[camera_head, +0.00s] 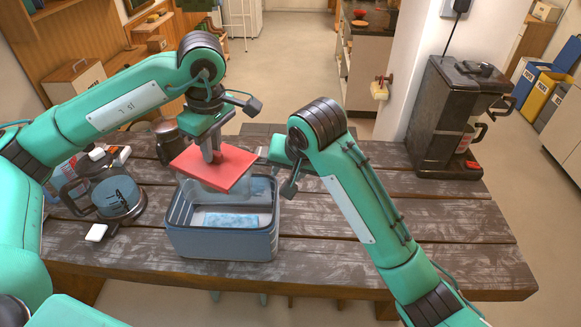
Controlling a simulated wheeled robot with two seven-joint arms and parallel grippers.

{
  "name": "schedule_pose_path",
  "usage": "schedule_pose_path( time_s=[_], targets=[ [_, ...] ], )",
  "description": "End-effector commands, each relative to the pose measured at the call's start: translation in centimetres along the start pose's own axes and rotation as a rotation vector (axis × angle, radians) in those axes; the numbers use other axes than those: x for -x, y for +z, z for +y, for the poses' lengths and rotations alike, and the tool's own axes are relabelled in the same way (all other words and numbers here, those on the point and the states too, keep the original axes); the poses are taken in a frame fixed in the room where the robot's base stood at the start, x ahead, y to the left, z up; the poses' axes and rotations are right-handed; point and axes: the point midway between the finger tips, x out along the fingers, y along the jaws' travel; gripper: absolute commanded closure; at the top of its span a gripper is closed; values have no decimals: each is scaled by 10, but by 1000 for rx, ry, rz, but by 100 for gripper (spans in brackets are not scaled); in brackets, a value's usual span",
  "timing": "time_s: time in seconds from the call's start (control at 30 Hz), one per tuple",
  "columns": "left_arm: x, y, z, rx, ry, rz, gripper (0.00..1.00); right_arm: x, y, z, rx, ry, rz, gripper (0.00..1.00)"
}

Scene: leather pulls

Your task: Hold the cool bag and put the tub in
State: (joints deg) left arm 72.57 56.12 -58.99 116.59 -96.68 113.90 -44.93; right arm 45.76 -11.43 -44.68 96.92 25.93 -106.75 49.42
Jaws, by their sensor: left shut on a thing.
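The tub (232,174) has a flat red lid and a see-through body. My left gripper (213,156) points down and is shut on it at the lid, holding it over the back left part of the cool bag. The cool bag (222,244) is a blue-grey, box-shaped bag standing open on the table, with a light blue flat thing (231,220) inside. The tub hides part of the bag's back left rim. My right gripper (264,152) is behind the bag's back right corner. Its fingers are small and partly hidden, so I cannot tell if they touch the bag.
A glass jug (116,197) stands on the dark plank table (345,232) left of the bag, near white-topped small things (96,232). A dark metal pot (168,141) is behind. A black coffee machine (447,115) stands at the right. The table's right front is clear.

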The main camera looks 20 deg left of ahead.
Motion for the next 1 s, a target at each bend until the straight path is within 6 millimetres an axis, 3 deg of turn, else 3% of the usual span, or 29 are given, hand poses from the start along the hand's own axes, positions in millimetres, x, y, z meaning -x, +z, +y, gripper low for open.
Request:
schedule_pose_path(
  time_s=[0.5,0.7,1.0],
  targets=[
    [0,0,0,0,1,0,100,-91,0,2,-3,2,-1,63],
    [0,0,0,0,1,0,100,-108,-1,1,-3,0,1,63],
    [0,0,0,0,1,0,100,-111,-1,1,-3,0,1,63]
  ],
)
